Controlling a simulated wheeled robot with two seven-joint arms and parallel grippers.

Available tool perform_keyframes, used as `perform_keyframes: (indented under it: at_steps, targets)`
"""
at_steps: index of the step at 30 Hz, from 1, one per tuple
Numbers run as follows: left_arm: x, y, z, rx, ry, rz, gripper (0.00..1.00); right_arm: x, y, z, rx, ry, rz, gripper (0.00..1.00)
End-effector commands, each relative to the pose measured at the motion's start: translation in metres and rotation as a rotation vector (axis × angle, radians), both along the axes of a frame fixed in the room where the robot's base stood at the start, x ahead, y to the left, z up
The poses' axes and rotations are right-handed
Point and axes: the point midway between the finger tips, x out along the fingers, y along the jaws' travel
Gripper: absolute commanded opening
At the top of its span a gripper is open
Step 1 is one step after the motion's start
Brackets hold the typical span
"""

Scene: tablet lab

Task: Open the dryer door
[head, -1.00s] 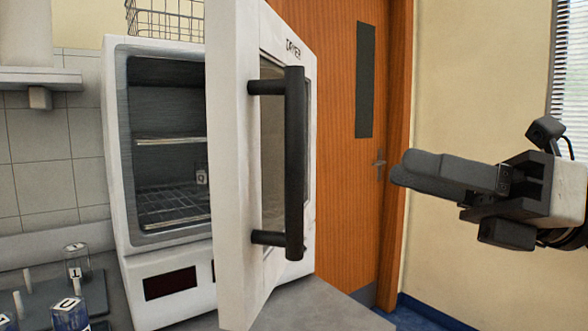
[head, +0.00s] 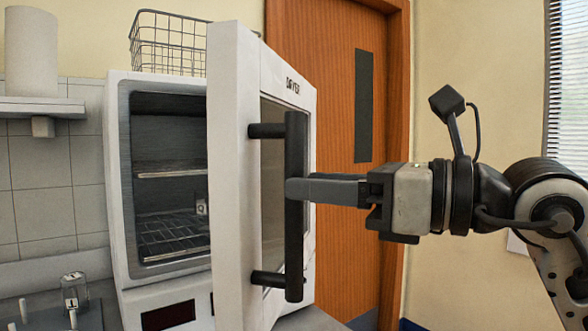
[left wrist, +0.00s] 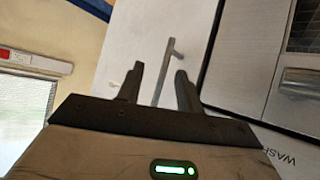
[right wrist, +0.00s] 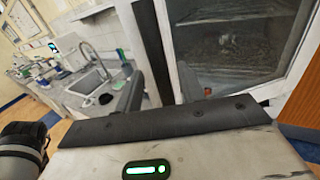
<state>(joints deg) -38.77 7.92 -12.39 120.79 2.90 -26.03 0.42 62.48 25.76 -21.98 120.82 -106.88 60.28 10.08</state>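The white dryer (head: 118,200) stands on the counter at the left in the head view. Its door (head: 232,180) is swung out, and the shelves inside show. A dark vertical bar handle (head: 295,240) is on the door's outer face. My right gripper (head: 290,190) is at the handle's mid height, coming from the right. In the right wrist view its fingers (right wrist: 161,82) are apart, with the dark handle (right wrist: 150,45) seemingly between them; contact cannot be told. My left gripper (left wrist: 158,85) is open and empty in the left wrist view, and outside the head view.
A wire basket (head: 168,42) sits on top of the dryer. Labelled glassware (head: 74,290) stands on the counter at lower left. An orange room door (head: 335,250) is behind. The left wrist view shows a pale panel with a bar handle (left wrist: 163,70).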

Motion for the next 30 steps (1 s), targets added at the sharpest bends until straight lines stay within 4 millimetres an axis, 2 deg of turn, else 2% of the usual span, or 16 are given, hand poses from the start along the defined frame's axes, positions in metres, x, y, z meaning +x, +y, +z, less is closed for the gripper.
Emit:
perform_keyframes:
  at_steps: [1,6,18,22,23,30]
  targets:
    - [0.001,0.000,0.003,0.005,-0.001,-0.002,0.36,0.003,0.008,0.002,0.000,0.001,0.003,0.39]
    - [0.001,0.002,0.004,0.018,0.000,-0.007,0.36,0.012,0.025,0.001,0.001,0.000,0.002,0.39]
    - [-0.001,0.002,0.000,0.024,0.010,-0.010,0.36,0.015,0.031,0.000,0.000,0.000,0.001,0.39]
    - [-0.001,0.002,0.001,0.024,0.009,-0.010,0.36,0.015,0.031,0.000,0.000,0.000,0.000,0.03]
    - [-0.001,0.002,0.001,0.024,0.009,-0.010,0.36,0.015,0.031,0.000,0.000,0.000,0.000,0.00]
    - [-0.001,0.002,0.002,0.022,0.006,-0.010,0.36,0.015,0.030,0.000,0.000,0.000,0.011,0.00]
